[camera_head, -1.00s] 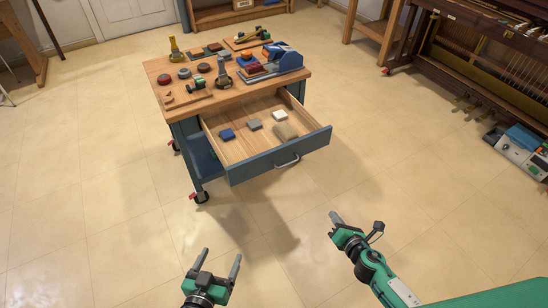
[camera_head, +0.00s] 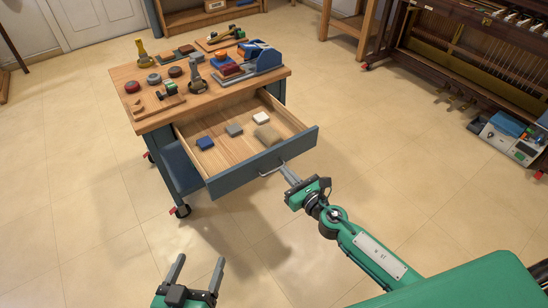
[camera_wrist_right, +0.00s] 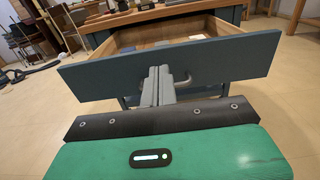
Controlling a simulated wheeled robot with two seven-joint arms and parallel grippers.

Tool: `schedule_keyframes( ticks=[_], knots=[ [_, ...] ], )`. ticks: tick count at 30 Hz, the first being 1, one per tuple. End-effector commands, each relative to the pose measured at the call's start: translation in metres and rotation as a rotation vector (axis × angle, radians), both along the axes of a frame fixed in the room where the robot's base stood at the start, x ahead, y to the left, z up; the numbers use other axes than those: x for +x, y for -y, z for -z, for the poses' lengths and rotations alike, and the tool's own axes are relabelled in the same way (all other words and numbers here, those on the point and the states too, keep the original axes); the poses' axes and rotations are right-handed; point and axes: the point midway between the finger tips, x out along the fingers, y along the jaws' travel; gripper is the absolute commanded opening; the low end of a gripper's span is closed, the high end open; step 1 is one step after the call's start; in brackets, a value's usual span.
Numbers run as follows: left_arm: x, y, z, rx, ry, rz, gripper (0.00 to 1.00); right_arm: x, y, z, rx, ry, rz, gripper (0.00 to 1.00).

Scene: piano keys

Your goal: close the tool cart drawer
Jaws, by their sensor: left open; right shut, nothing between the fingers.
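The tool cart (camera_head: 160,118) has a wooden top and a blue-grey frame on wheels. Its drawer (camera_head: 238,178) is pulled out toward me, with a metal handle (camera_head: 270,172) on the blue-grey front. Small blocks lie inside. My right gripper (camera_head: 285,168) is shut and empty, its fingertips at the drawer front beside the handle. In the right wrist view the fingers (camera_wrist_right: 158,82) are together before the middle of the drawer front (camera_wrist_right: 230,58), overlapping the handle; whether they touch it I cannot tell. My left gripper (camera_head: 197,268) is open and empty above the floor, short of the cart.
Tools and round tins lie on the cart top, with a blue plane-like tool (camera_head: 258,60) at its right. An open piano case (camera_head: 470,55) stands at the right, with a box of equipment (camera_head: 510,135) on the floor. The floor around the cart's front is clear.

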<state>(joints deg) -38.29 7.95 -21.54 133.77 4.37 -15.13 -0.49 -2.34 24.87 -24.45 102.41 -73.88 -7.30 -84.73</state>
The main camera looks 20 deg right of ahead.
Motion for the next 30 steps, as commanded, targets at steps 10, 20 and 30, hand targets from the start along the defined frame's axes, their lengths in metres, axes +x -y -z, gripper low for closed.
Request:
schedule_keyframes(
  ticks=[10, 20, 30],
  knots=[
    [-0.007, 0.003, 0.011, 0.015, -0.059, 0.015, 0.77, 0.052, -0.019, -0.001, 0.002, 0.0, 0.0, 0.0],
    [-0.006, 0.002, 0.009, 0.012, -0.045, 0.01, 0.77, 0.067, -0.025, 0.001, 0.002, -0.002, -0.001, 0.0],
    [-0.006, 0.002, 0.009, 0.012, -0.045, 0.01, 0.77, 0.067, -0.026, 0.0, 0.002, -0.002, -0.001, 0.0]
  ],
)
